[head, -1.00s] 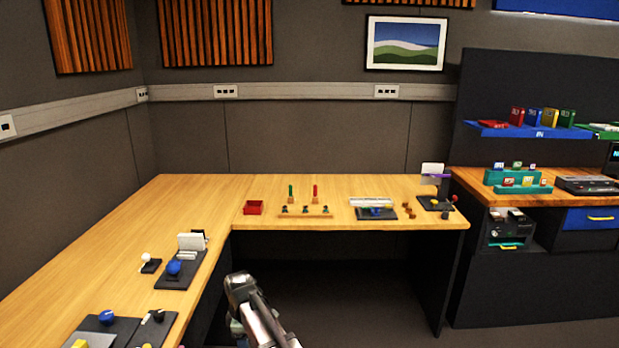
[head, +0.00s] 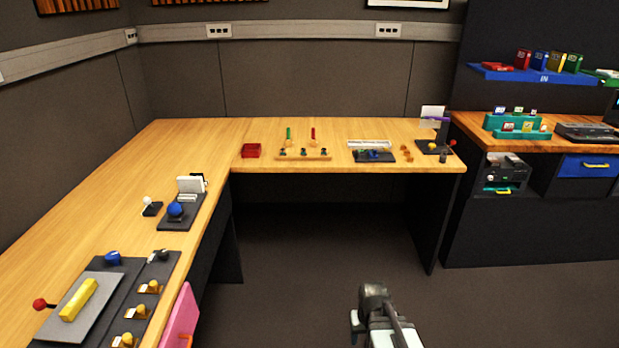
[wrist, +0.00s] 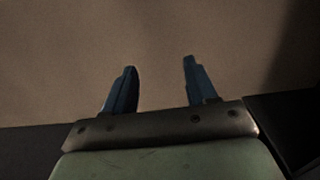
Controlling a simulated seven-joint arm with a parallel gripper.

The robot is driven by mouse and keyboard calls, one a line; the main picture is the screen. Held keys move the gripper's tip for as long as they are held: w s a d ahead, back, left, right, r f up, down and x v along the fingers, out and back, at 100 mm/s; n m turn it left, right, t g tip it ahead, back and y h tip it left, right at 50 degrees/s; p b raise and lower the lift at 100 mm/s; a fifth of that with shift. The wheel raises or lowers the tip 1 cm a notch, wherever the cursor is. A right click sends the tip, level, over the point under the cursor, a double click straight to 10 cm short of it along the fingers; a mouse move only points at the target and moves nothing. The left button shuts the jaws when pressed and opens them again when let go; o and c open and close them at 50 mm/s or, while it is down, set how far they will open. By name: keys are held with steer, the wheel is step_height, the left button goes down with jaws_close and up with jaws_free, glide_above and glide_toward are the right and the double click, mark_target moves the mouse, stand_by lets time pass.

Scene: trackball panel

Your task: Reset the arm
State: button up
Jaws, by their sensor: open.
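My gripper (wrist: 160,66) shows in the wrist view with its two blue fingers apart and nothing between them. Beyond the fingers is only a plain brownish surface. In the head view, a grey part of my arm (head: 375,301) rises from the bottom edge, right of the middle, over the floor and clear of the desk. The fingers cannot be made out there. The trackball panel (head: 188,220), a dark plate with a blue ball (head: 175,208) and a white card behind it, sits on the left wing of the desk, well away from my arm.
A dark shelf unit (head: 540,230) stands at right. The floor (head: 310,260) is open.

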steer(key=s+f+g, duration=0.3)
steer(key=s+f, duration=0.7)
steer(key=s, duration=0.5)
steer(key=s+f+g, duration=0.3)
steer(key=s+f, duration=0.7)
steer(key=s, duration=0.5)
steer(key=shift+s+d+f+g, duration=0.15)
steer(key=shift+d+f+g, duration=0.15)
steer(key=shift+f+g, duration=0.1)
